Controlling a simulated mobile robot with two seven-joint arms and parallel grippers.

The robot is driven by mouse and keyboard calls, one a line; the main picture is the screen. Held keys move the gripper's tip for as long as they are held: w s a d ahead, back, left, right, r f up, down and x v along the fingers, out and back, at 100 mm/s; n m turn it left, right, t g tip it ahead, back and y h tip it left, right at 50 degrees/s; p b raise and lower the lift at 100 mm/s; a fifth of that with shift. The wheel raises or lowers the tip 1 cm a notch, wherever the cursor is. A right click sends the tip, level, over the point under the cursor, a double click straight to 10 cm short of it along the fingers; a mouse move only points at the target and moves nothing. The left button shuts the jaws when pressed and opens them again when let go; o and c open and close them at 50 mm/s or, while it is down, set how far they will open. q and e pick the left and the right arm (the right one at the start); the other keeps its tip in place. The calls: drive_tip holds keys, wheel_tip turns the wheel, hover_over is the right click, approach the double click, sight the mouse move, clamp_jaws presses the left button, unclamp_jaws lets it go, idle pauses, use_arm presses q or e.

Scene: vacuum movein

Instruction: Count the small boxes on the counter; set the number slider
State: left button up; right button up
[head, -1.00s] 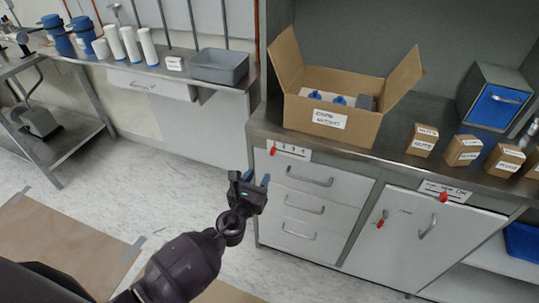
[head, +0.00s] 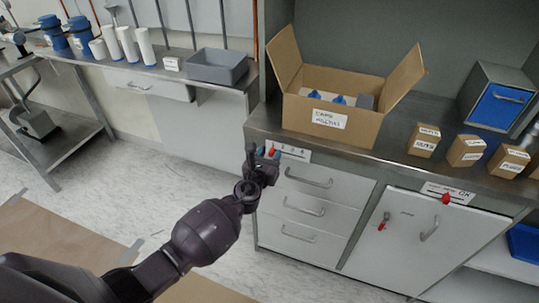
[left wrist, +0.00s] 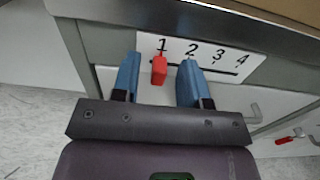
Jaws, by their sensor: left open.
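The number slider is a white plate (head: 295,154) on the cabinet front just below the counter edge. Its red knob (left wrist: 159,70) stands under the 1 in the left wrist view, at the left end of a slot marked 1 to 4. My left gripper (head: 263,153) is open in front of the plate; in the left wrist view its blue fingertips (left wrist: 158,80) stand on either side of the knob, with gaps showing. Several small labelled cardboard boxes stand in a row on the right of the counter, the leftmost box (head: 423,141) among them. The rightmost is cut by the picture edge. My right gripper is not in view.
A large open carton (head: 330,120) with blue-topped things stands on the counter (head: 390,158). A blue-fronted drawer unit (head: 497,98) stands behind the boxes. A second plate (head: 462,196) with a red knob is at the right. A grey bin (head: 217,67) is on the left bench.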

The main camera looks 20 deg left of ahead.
sight(303, 156)
use_arm(q)
drive_tip(key=shift+c, duration=0.3)
clamp_jaws()
drive_tip(key=d, duration=0.9)
drive_tip(key=shift+s+d, duration=0.2)
unclamp_jaws()
drive_tip(key=shift+d, duration=0.15)
drive_tip(key=shift+o, duration=0.3)
